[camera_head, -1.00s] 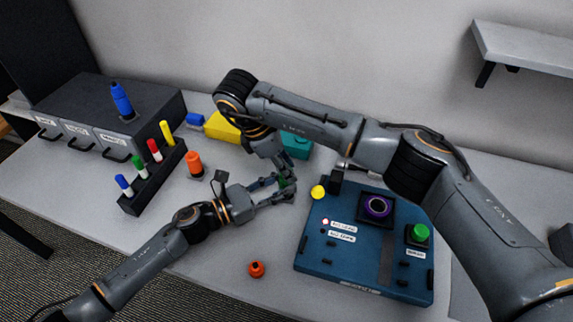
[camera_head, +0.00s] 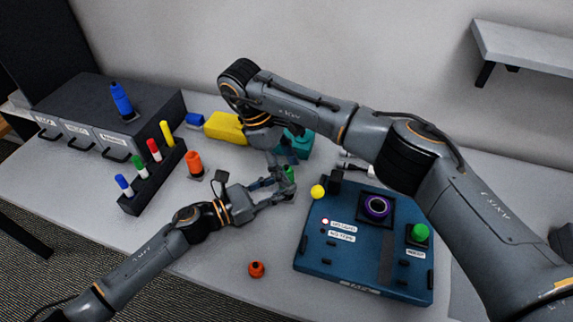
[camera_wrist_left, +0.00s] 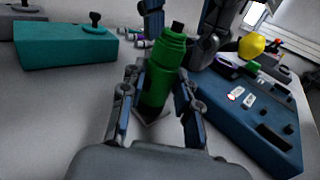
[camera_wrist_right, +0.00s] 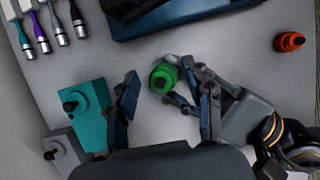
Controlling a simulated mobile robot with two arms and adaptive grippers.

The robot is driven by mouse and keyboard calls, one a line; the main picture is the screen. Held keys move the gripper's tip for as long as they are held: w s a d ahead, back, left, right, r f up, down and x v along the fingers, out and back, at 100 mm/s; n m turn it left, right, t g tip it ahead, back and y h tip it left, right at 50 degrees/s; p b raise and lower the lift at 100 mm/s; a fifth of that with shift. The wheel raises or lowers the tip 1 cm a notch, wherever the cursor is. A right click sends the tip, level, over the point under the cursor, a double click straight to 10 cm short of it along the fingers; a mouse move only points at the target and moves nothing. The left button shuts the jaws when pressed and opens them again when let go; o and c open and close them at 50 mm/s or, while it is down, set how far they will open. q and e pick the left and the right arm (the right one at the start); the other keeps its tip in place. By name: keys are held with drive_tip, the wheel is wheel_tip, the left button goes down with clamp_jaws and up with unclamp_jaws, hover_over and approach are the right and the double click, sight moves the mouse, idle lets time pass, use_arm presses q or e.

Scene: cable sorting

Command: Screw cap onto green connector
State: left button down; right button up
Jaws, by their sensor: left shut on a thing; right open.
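The green connector (camera_wrist_left: 155,90) stands upright, with a ridged green cap (camera_wrist_left: 167,50) with a dark nub on its top. The cap appears seated on the body; how tightly I cannot tell. My left gripper (camera_head: 282,188) is shut on the connector body, one finger on each side. The green top (camera_head: 290,174) also shows in the head view. My right gripper (camera_wrist_right: 168,97) is open above the connector; its fingers stand apart on either side of the green cap (camera_wrist_right: 163,77) and do not appear to touch it.
The blue board (camera_head: 325,262) with a purple ring and green button lies to the right. A teal box (camera_head: 298,143) and a yellow box (camera_head: 224,127) stand behind. An orange cap (camera_head: 256,269) lies in front, and an orange connector (camera_head: 194,163) stands left.

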drive_tip(key=shift+r, duration=2.25)
drive_tip(key=shift+c, duration=0.4)
